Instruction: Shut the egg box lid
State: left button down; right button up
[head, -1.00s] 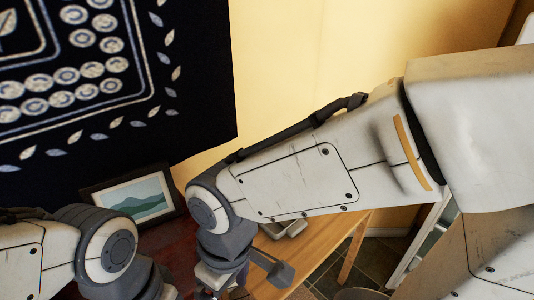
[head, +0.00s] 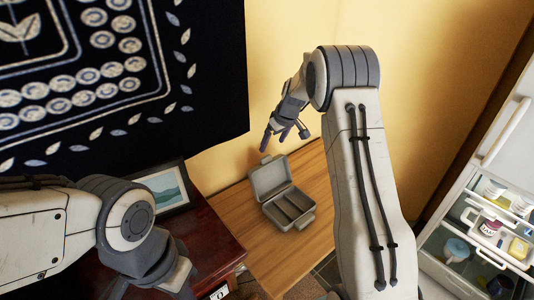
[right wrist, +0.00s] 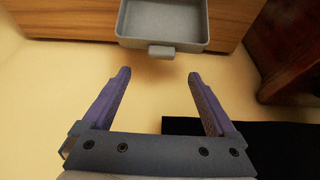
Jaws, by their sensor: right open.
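The grey egg box (head: 300,222) stands on the light wooden table in the head view. Its lid (head: 269,177) is open, standing up at the back, and the base shows long empty compartments. My right gripper (head: 274,143) is open and empty, above and behind the lid, near the yellow wall. In the right wrist view the lid (right wrist: 165,20) is at the top, with its tab (right wrist: 161,51) just beyond and between my open fingertips (right wrist: 158,73); they look apart from it. My left arm is at the lower left of the head view; its fingers are out of frame.
A dark red cabinet (head: 205,245) with a framed picture (head: 166,188) stands left of the wooden table (head: 225,208). A dark patterned cloth (head: 215,90) hangs on the wall. An open white unit (head: 455,225) with mugs is at the right. The table around the box is clear.

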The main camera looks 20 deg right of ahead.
aim_at(266, 157)
jog(key=p+x, duration=0.2)
jog(key=x, duration=0.6)
jog(key=shift+a+f, duration=0.1)
jog(key=shift+f, duration=0.1)
grip_shut()
